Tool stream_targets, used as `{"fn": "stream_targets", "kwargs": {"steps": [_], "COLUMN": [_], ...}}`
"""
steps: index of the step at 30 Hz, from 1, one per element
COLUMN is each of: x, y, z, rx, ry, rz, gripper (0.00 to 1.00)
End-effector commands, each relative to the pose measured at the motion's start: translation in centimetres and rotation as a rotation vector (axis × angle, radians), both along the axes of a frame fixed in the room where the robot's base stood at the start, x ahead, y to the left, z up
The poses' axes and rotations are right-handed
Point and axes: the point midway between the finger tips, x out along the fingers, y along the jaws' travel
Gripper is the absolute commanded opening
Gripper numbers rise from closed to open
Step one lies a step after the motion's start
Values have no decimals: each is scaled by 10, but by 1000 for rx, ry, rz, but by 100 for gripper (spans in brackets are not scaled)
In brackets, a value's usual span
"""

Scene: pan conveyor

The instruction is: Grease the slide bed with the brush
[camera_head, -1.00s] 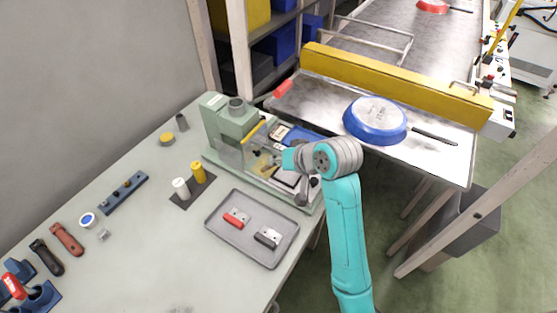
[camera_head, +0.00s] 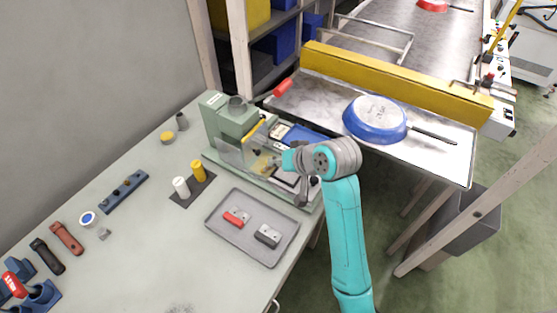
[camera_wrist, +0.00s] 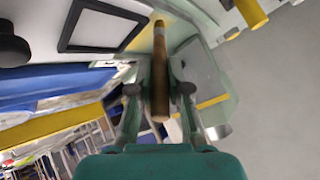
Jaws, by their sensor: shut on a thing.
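My gripper (camera_wrist: 160,92) is shut on the wooden handle of the brush (camera_wrist: 160,75). In the wrist view the handle's end points toward me and the brush head is at the far end, close to the pale machine surface. Whether the bristles touch it I cannot tell. The green machine (camera_head: 232,118) stands at the back right of the bench. Its slide bed (camera_head: 286,178) lies low on its near right side, partly hidden by my wrist.
A grey tray (camera_head: 240,252) with a red-topped block (camera_head: 234,219) and a dark block (camera_head: 267,236) lies in front of the machine. White (camera_head: 181,187) and yellow (camera_head: 198,171) cylinders stand left. A blue pan (camera_head: 375,120) rests on the conveyor behind my arm.

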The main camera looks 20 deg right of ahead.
Motion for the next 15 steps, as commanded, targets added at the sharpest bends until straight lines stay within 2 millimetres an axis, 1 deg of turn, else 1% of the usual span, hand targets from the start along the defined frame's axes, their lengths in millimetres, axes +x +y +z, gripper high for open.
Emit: {"fn": "stream_targets", "kwargs": {"steps": [15], "x": [0], "y": [0], "z": [-7], "rx": [0], "ry": [0], "rz": [0], "gripper": [0]}}
